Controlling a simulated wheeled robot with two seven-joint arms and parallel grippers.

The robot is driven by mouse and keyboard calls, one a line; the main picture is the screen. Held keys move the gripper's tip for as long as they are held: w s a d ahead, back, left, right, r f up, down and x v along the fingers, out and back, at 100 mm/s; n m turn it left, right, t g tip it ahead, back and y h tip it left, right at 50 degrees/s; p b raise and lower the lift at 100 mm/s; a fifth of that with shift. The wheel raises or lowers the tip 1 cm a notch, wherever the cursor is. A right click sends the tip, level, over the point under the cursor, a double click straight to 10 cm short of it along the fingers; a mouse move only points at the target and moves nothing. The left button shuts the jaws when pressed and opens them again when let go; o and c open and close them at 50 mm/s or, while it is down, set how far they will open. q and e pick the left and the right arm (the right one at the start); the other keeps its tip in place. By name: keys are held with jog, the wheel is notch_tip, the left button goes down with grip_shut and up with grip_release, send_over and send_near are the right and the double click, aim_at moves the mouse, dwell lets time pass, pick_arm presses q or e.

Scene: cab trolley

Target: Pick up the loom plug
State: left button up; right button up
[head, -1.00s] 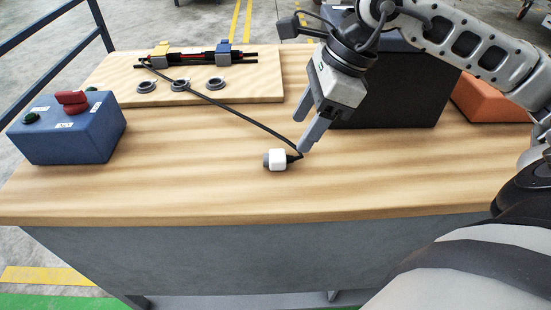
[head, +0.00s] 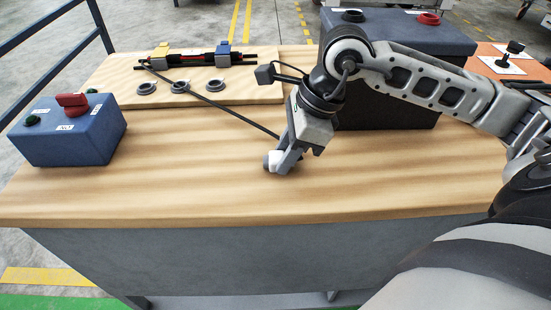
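The loom plug (head: 272,159), a small white block with a grey end, lies on the wooden table top near the middle. A black cable runs from it up and left to the board at the back. My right gripper (head: 282,164) points down at the plug, its fingertips overlapping the plug's right side in this view. The fingers hide part of the plug and the cable end. I cannot tell whether they are open around it or shut on it. My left gripper is not in view.
A wooden board (head: 115,80) at the back left carries several grey rings and a clamped dark loom (head: 195,59). A blue switch box (head: 75,145) with a red knob stands at left. A dark box (head: 400,40) stands behind my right arm. The front of the table is clear.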

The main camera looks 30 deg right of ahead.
aim_at(274, 155)
jog(key=c, duration=0.3)
jog(key=shift+r, duration=0.15)
jog(key=shift+r, duration=0.3)
notch_tip(274, 155, up, 3)
jog(key=shift+f, duration=0.15)
jog(key=w+a+r, duration=0.6)
jog(key=a, duration=0.1)
jog(key=w+a+r, duration=0.3)
jog(key=shift+w+a+r+p, duration=0.15)
jog(key=shift+a+r+p, duration=0.1)
jog(key=shift+p, duration=0.15)
